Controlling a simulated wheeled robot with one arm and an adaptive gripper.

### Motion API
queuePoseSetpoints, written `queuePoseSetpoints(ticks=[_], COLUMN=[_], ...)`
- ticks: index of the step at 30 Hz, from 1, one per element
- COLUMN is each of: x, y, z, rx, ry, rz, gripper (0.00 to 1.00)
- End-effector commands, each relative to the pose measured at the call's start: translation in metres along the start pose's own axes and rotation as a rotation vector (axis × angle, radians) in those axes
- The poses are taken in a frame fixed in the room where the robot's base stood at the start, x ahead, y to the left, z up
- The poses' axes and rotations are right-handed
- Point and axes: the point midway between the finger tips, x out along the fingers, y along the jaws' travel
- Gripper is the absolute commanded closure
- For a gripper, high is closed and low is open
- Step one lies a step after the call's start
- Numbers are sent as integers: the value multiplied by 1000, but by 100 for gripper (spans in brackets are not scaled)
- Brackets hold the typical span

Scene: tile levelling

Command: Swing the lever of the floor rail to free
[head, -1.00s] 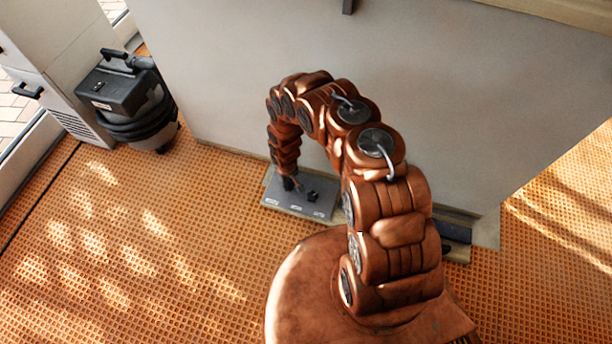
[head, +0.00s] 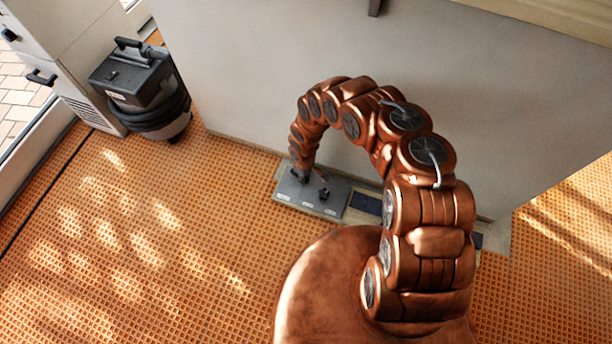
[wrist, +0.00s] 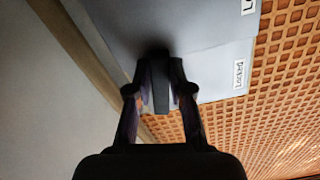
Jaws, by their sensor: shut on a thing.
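The floor rail is a grey plate (head: 334,203) on the floor at the foot of the grey wall, with small white labels along its front edge. In the wrist view the plate (wrist: 205,45) fills the upper middle. A dark upright lever (wrist: 161,88) stands between my fingers. My gripper (wrist: 160,95) is shut on the lever, one finger on each side. In the head view my gripper (head: 301,177) is small and dark at the plate's left part, and the lever is hard to make out there. A small dark fitting (head: 322,193) sits right of it.
The grey wall (head: 300,60) rises right behind the plate. A black vacuum cleaner (head: 145,90) stands at the left by a pale cabinet (head: 75,60). The orange tiled floor (head: 130,230) is clear in front and to the left.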

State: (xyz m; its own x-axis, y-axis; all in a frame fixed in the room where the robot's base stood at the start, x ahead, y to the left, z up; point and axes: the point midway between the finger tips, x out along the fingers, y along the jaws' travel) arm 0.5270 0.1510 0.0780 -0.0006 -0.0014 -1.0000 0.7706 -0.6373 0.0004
Motion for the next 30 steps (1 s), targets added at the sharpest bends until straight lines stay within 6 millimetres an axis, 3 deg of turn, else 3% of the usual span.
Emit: queuePoseSetpoints(ticks=[5, 6, 12, 23, 30], x=[1, 1, 1, -1, -20], y=[-1, -1, 0, 1, 2], z=[2, 2, 1, 0, 0], rx=[0, 0, 3, 4, 4], ry=[-3, -3, -1, 1, 2], rz=[-2, -2, -1, -1, 1], gripper=[100, 76, 55, 54, 54])
